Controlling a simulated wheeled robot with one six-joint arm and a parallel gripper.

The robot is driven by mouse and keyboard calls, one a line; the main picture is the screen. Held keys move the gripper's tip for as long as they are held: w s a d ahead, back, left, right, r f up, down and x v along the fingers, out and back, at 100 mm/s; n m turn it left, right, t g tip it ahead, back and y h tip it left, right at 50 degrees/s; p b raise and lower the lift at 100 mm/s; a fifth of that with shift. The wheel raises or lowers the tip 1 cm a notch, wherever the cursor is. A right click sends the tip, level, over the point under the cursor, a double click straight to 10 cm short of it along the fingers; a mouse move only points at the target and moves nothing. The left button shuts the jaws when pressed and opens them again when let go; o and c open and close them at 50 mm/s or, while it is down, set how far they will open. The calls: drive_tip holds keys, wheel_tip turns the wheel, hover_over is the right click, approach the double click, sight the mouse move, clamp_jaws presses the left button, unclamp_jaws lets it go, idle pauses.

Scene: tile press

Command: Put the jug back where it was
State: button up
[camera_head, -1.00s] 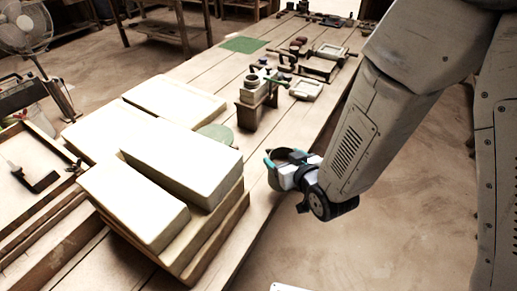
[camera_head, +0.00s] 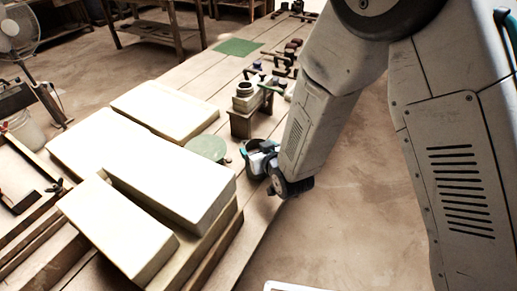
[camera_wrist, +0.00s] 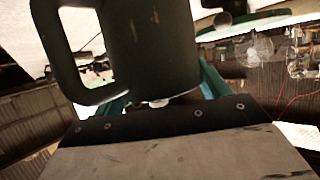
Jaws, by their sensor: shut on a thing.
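The dark grey jug (camera_wrist: 150,50) fills the top middle of the wrist view, with its loop handle on the left. My gripper (camera_wrist: 163,92) is shut on the jug, with a teal finger at either side. In the head view the jug (camera_head: 254,169) shows small and dark, partly covered by my gripper (camera_head: 262,157). It is at the bench's right edge, just right of a round green disc (camera_head: 207,148). I cannot tell whether its base touches the bench.
Stacked pale slabs (camera_head: 175,188) cover the near left of the bench. A wooden stand with a round pot (camera_head: 246,103) stands behind the jug. A green mat (camera_head: 238,46) and several tools lie farther back. Open floor (camera_head: 340,200) is to the right.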

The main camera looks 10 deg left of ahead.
drive_tip(key=shift+a+f, duration=0.2)
drive_tip(key=shift+f, duration=0.15)
drive_tip(key=o, duration=2.1)
drive_tip(key=shift+f, duration=0.2)
drive_tip(key=shift+c, duration=0.2)
drive_tip(key=shift+r, duration=0.15)
